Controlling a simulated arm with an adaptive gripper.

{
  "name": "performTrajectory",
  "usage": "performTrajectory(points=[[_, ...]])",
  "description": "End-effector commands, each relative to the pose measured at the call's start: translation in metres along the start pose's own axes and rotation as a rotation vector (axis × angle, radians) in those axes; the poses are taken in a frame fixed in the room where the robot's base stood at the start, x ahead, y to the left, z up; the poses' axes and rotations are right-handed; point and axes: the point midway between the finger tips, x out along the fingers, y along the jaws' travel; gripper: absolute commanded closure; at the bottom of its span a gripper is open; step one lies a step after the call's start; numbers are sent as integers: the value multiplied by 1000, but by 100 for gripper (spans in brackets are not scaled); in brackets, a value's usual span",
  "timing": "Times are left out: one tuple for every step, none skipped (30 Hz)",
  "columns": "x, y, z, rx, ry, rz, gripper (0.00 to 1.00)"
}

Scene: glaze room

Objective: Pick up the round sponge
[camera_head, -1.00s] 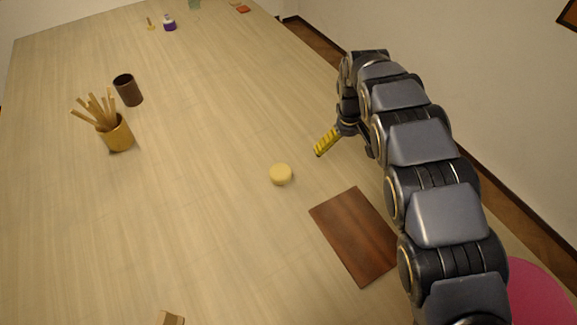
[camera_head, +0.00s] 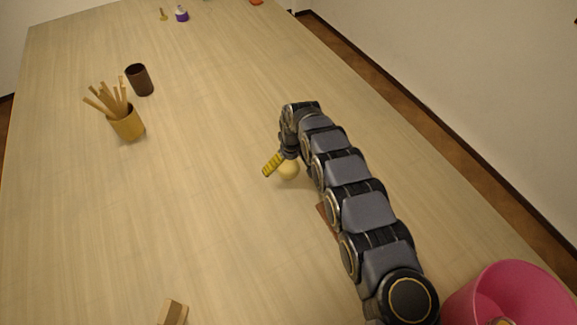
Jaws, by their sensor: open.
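The round sponge (camera_head: 289,171) is a small pale yellow disc on the wooden table, near the middle of the view. Its upper edge is partly hidden behind my gripper. My gripper (camera_head: 276,166) is directly at the sponge in the picture, with a yellow-and-black striped finger showing to the sponge's left. The other finger is hidden by the arm. The gripper is open. I cannot tell its height above the sponge or whether it touches it.
A brown board (camera_head: 327,220) lies mostly hidden under my arm. A holder with wooden sticks (camera_head: 127,125) and a dark brown cup (camera_head: 140,80) stand at the left. A wooden block (camera_head: 172,312) is at the front, a pink bucket (camera_head: 480,300) at lower right. The table's middle-left is clear.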

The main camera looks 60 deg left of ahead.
Motion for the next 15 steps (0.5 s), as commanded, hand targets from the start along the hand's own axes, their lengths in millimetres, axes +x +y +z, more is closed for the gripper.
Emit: performTrajectory(points=[[6, 0, 0, 0, 1, -1, 0], [7, 0, -1, 0, 2, 0, 0], [9, 0, -1, 1, 2, 1, 0], [9, 1, -1, 1, 2, 1, 0], [9, 1, -1, 1, 2, 2, 0], [9, 1, -1, 1, 3, 2, 0], [8, 1, -1, 1, 3, 2, 0], [8, 1, -1, 1, 3, 2, 0], [8, 1, -1, 1, 3, 2, 4], [9, 1, -1, 1, 2, 2, 17], [8, 1, -1, 1, 2, 2, 30], [8, 1, 0, 1, 2, 2, 47], [8, 1, 0, 1, 2, 2, 60], [8, 1, 0, 1, 2, 2, 60], [9, 1, 0, 1, 2, 2, 60]])
